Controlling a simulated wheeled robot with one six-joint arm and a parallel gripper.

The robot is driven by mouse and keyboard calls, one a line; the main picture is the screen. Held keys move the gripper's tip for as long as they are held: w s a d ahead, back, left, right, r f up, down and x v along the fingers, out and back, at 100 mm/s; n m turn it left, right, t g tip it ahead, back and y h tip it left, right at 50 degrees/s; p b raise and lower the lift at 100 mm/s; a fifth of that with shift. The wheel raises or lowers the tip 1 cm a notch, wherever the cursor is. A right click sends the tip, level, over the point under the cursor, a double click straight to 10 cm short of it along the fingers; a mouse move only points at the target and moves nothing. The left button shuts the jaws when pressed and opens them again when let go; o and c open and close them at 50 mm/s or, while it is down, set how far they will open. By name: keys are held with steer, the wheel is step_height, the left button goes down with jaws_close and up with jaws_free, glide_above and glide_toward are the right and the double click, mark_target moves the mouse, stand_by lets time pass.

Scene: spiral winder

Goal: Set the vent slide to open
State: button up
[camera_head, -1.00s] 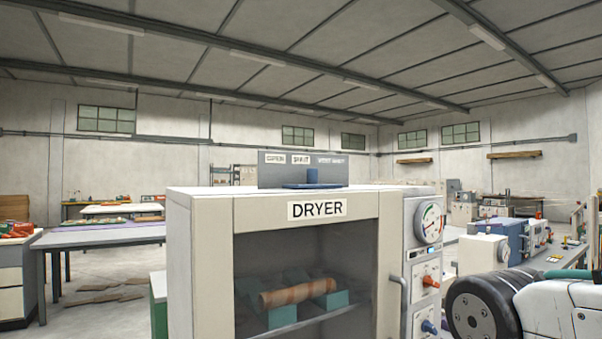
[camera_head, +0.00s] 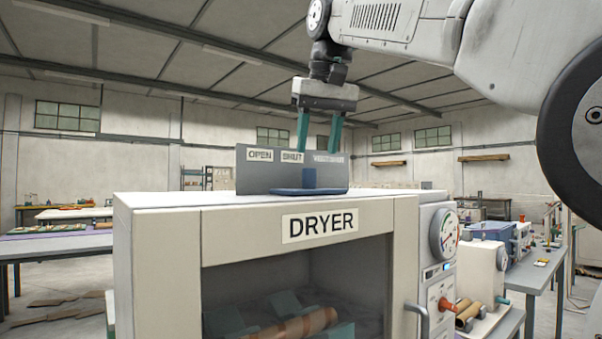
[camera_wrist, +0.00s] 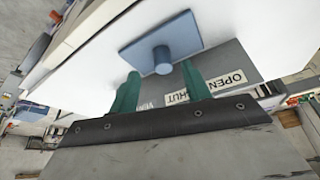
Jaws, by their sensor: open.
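The vent slide is a flat blue plate with an upright blue knob (camera_head: 309,180) on top of the dryer (camera_head: 160,207). A grey label panel (camera_head: 262,179) stands behind it, with OPEN at the left, SHUT beside it and a third label at the right. The knob stands a little right of the SHUT label. My gripper (camera_head: 319,152) points down, open, with green fingers just above the knob. In the wrist view the knob (camera_wrist: 162,60) shows beyond the fingertips (camera_wrist: 160,74), roughly between them and apart from them.
The dryer has a glass front with a roll (camera_head: 305,324) inside. A gauge (camera_head: 444,235), a red knob and a door handle (camera_head: 418,318) are on its right side. Workbenches stand to the left (camera_head: 50,245) and right. The dryer's top left is bare.

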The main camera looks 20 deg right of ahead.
mark_target(310, 171)
steer(key=x, duration=0.2)
steer(key=w+x, duration=0.1)
steer(key=x, duration=0.4)
steer(key=shift+w+a+r, duration=0.1)
steer(key=shift+w+r, duration=0.1)
steer(key=shift+w, duration=0.1)
steer(key=shift+c, duration=0.3)
steer(key=c, duration=1)
